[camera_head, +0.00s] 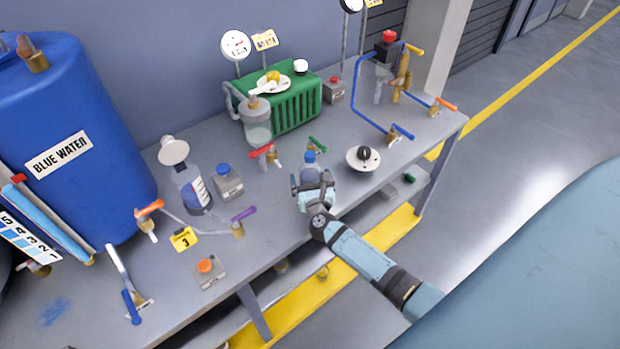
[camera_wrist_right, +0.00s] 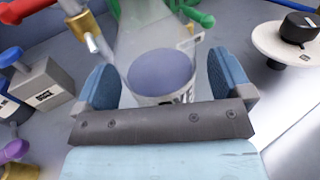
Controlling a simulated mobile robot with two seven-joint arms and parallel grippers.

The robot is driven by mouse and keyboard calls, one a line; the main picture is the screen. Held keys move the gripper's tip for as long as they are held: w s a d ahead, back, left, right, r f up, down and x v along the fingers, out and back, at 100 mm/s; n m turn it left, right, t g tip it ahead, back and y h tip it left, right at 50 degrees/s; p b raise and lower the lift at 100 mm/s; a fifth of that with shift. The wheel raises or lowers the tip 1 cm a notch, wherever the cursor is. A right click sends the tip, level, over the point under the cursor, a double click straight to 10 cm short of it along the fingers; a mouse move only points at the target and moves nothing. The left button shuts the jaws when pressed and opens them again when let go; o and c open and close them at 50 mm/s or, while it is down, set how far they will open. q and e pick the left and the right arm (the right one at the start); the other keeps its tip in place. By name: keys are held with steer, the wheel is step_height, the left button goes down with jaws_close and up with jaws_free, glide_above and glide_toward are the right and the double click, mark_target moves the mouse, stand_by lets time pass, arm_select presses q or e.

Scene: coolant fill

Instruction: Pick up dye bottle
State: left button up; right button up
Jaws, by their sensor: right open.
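The dye bottle (camera_head: 310,170), small and clear with a blue cap, stands on the grey bench near its front edge. My right gripper (camera_head: 313,187) is open, with its fingers around the bottle's near side in the head view. In the right wrist view, a clear vessel with violet-blue liquid, apparently the same bottle (camera_wrist_right: 160,72), sits between the two blue finger pads (camera_wrist_right: 163,84). A gap shows beside the left pad; contact at the right pad is hard to judge. The gripper hides the bottle's lower part. My left gripper is out of view.
A black-knobbed white dial (camera_head: 363,158) is right of the bottle. Green-handled (camera_head: 317,144) and red-handled (camera_head: 262,151) valves are behind it. A blue-button box (camera_head: 228,182) and a larger flask (camera_head: 191,190) stand left. The front bench edge is close.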

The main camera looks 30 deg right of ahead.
steer(key=shift+w+d, duration=0.2)
steer(key=shift+w, duration=0.25)
steer(key=shift+c, duration=0.2)
steer(key=c, duration=1.3)
steer(key=shift+o, duration=0.2)
steer(key=shift+r, duration=0.1)
